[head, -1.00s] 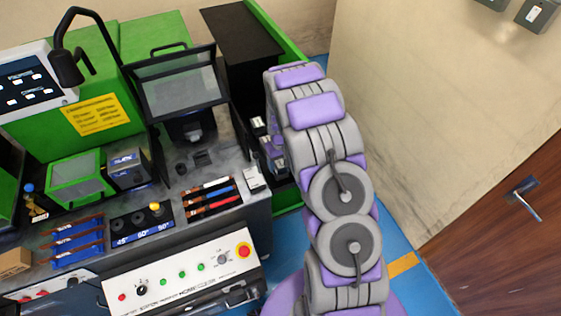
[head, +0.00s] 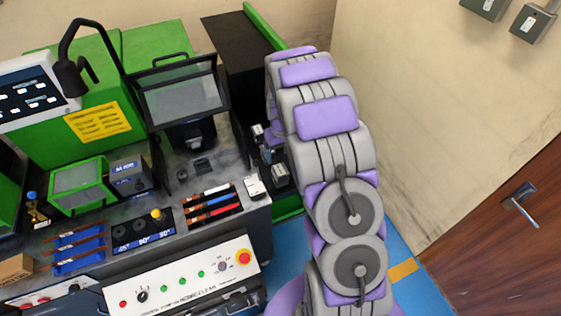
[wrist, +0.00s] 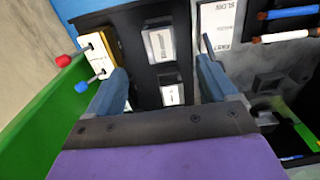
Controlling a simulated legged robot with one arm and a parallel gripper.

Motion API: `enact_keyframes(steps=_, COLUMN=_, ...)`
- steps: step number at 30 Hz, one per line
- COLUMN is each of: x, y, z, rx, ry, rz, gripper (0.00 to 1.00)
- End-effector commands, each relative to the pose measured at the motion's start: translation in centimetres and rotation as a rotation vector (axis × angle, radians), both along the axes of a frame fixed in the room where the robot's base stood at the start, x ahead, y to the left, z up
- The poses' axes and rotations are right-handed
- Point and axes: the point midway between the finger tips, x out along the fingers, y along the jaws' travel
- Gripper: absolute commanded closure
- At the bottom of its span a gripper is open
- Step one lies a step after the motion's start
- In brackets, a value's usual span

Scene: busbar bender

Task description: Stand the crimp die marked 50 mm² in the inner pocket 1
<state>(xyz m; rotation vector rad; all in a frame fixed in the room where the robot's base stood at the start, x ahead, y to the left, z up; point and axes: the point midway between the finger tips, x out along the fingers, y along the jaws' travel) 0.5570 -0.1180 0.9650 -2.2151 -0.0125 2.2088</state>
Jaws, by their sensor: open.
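In the wrist view my gripper (wrist: 164,58) is open, its two blue-grey fingers spread over a dark holder (wrist: 146,73). Two light metal blocks sit in it between the fingers: a larger upper block (wrist: 160,45) and a smaller lower block (wrist: 172,94). They look like crimp dies, but I cannot read any size mark, nor tell which pocket is inner pocket 1. Neither block is gripped. In the head view a metal block (head: 279,174) shows beside my arm, which hides part of this area and most of the gripper.
A green wall (wrist: 42,118) stands left of the gripper in the wrist view, with a fitting carrying red and blue knobs (wrist: 83,85) near it. A white labelled plate (wrist: 220,28) lies right.

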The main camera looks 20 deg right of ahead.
Motion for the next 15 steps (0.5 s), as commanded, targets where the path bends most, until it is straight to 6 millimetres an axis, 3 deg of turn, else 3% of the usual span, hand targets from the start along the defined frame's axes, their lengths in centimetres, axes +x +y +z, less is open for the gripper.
enact_keyframes(steps=6, x=0.1, y=-0.1, z=4.7, rx=-0.001, ry=-0.003, rz=0.0, gripper=0.15)
enact_keyframes(steps=15, x=0.0, y=-0.1, z=7.3, rx=0.0, ry=0.004, rz=0.0, gripper=0.15)
